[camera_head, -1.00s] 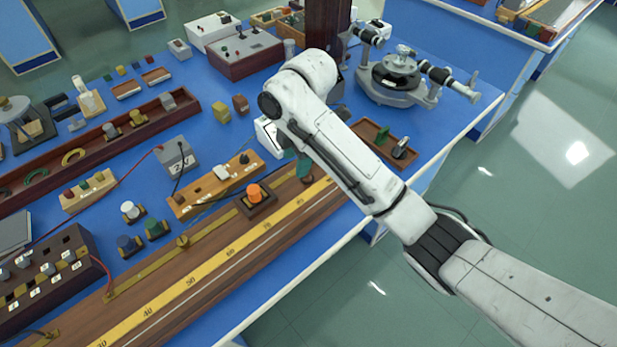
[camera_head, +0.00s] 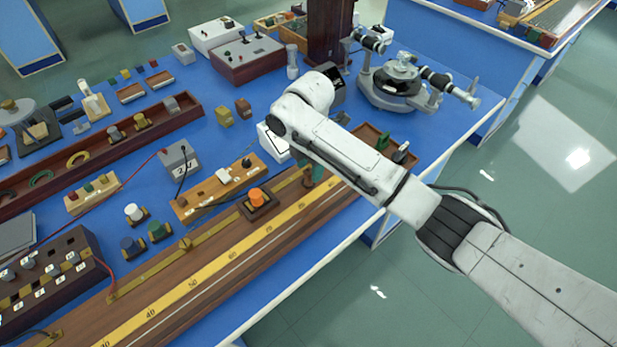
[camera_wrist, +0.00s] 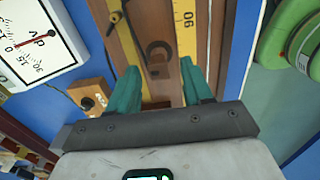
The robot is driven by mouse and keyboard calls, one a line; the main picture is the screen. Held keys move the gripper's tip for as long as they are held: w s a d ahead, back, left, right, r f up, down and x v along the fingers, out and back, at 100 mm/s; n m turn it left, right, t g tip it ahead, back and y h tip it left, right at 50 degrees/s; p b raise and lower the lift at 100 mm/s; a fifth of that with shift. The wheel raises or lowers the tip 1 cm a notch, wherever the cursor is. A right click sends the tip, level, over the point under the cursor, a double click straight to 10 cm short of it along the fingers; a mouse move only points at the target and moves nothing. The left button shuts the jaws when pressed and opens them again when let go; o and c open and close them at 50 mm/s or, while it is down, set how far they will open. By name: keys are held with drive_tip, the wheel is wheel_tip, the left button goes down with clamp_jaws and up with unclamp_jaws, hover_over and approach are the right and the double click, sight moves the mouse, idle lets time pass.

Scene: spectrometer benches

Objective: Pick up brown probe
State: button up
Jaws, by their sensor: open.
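A brown looped piece, which may be the brown probe (camera_wrist: 158,49), lies on the wooden board with the yellow scale in the wrist view. My gripper (camera_wrist: 159,70) has two teal fingers set wide apart, one on each side of this brown piece. Nothing is visibly clamped between them, and I cannot tell how far above the board they are. In the head view my gripper (camera_head: 316,172) is over the right part of the long scale board (camera_head: 215,272). My arm hides most of the gripper there, and I cannot make out the probe.
A white meter (camera_wrist: 38,42) is left of the fingers, and a green round object (camera_wrist: 290,35) is at right. An orange knob on a dark block (camera_head: 257,197) sits on the board. A wooden tray (camera_head: 369,132) and a spectrometer (camera_head: 400,82) stand beyond my arm.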

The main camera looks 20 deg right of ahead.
sight(308, 171)
drive_tip(key=shift+a+f, duration=0.1)
drive_tip(key=shift+f, duration=1.45)
clamp_jaws()
